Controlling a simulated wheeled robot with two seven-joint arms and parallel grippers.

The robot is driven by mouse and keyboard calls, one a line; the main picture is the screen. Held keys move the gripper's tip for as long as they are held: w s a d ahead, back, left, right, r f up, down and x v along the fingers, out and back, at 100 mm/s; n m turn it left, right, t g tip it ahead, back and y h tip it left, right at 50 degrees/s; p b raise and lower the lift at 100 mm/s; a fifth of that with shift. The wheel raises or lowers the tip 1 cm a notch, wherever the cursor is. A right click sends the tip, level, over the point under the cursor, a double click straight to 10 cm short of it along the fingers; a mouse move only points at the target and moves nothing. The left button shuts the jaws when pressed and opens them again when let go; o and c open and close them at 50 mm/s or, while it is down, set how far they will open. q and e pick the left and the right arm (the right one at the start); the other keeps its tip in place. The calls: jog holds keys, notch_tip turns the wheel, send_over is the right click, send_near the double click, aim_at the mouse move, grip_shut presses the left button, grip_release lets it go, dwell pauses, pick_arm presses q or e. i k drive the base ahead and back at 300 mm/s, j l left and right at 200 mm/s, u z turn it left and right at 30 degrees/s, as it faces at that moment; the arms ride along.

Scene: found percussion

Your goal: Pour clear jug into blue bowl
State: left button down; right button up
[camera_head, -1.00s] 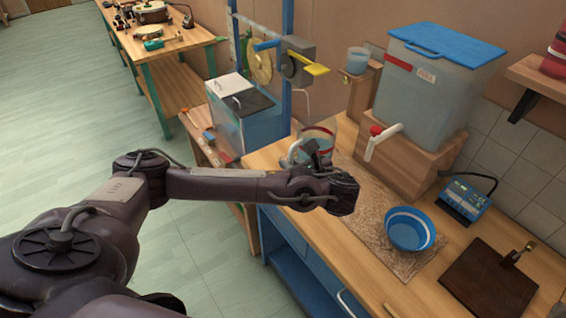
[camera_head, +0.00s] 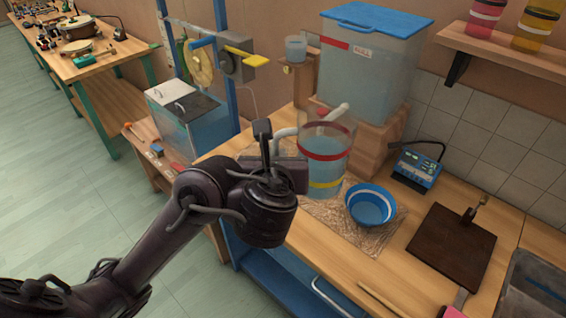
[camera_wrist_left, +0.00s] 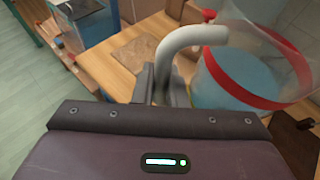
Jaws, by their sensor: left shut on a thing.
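The clear jug (camera_head: 326,150) has a red band near its top, a yellow band lower down and bluish liquid inside. My left gripper (camera_head: 276,150) is shut on its pale handle. In the left wrist view the fingers (camera_wrist_left: 163,85) close on the handle, with the jug (camera_wrist_left: 245,75) to their right, slightly tilted. The blue bowl (camera_head: 370,206) has a white band and sits on the crinkled mat, right of and below the jug in the head view. The bowl looks empty. The jug appears to be held above the bench. My right gripper is not in view.
A large tank (camera_head: 368,70) with a blue lid stands on a wooden block behind the jug. A blue device (camera_head: 415,170) and a dark board (camera_head: 452,247) lie right of the bowl. The crinkled mat (camera_head: 335,228) has bare room in front.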

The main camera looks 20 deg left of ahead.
aim_at(370, 205)
jog(key=k+j, duration=0.1)
jog(key=j, duration=0.25)
jog(key=j+z, duration=0.1)
jog(key=j, duration=0.25)
jog(key=k+j, duration=0.15)
jog(key=j, duration=0.2)
jog(key=k+j+z, duration=0.1)
jog(key=j, duration=0.25)
